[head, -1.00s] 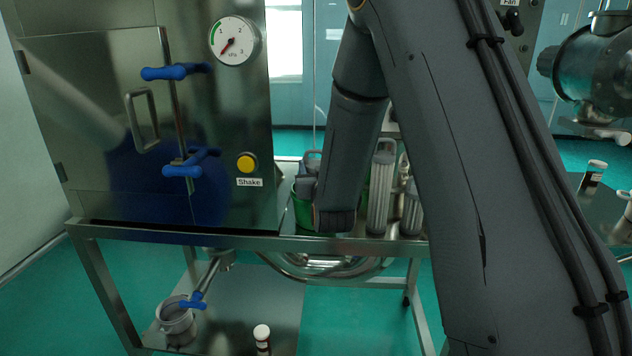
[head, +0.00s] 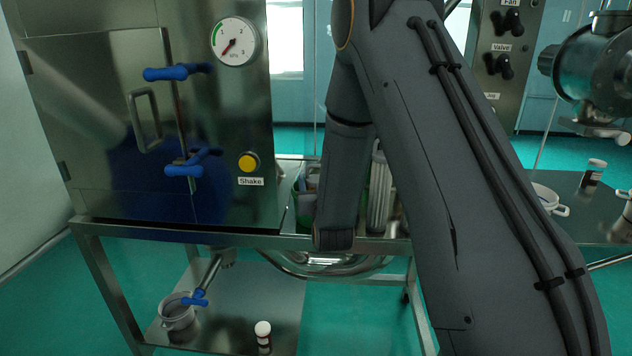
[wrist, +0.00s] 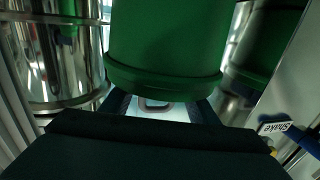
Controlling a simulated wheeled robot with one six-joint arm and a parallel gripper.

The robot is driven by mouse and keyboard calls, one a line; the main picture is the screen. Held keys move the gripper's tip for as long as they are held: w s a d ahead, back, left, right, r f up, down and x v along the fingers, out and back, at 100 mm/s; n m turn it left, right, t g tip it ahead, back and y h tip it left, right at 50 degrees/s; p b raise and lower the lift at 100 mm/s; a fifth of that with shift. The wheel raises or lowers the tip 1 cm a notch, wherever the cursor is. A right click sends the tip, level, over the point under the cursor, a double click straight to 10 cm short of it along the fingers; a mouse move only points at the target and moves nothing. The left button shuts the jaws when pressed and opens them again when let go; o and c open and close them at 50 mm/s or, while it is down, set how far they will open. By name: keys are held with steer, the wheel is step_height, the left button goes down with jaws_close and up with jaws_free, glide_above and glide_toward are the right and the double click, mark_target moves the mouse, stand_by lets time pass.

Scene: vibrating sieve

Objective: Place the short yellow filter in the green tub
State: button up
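The green tub (head: 303,207) stands on the steel table beside the cabinet, with greyish items showing in it; my arm hides part of it. In the wrist view the tub (wrist: 165,45) fills the upper middle, close to my gripper (wrist: 160,110). The dark fingers show apart below the tub's rim, but their tips are hidden. A small loop handle (wrist: 155,104) shows between them against a pale surface; I cannot tell what it belongs to or whether it is held. My gripper is hidden behind my arm in the head view. I cannot identify the short yellow filter.
The steel cabinet (head: 100,120) with blue latches and a yellow Shake button (head: 248,162) stands left of the tub. Below are a grey pot (head: 177,315) and a small bottle (head: 263,334). A white bowl (head: 545,197) stands at right.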

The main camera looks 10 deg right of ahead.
steer(key=shift+o, duration=0.9)
steer(key=shift+r, duration=0.2)
steer(key=s+f+g+b, duration=0.1)
steer(key=s+f+g, duration=0.2)
steer(key=s, duration=0.9)
steer(key=s+f+g+y+b, duration=0.1)
steer(key=s+f+g+b, duration=0.1)
steer(key=s+g, duration=0.6)
steer(key=s+f+n+g+b, duration=0.1)
steer(key=s+f+g, duration=0.4)
steer(key=s, duration=1)
steer(key=shift+s+g+y, duration=0.3)
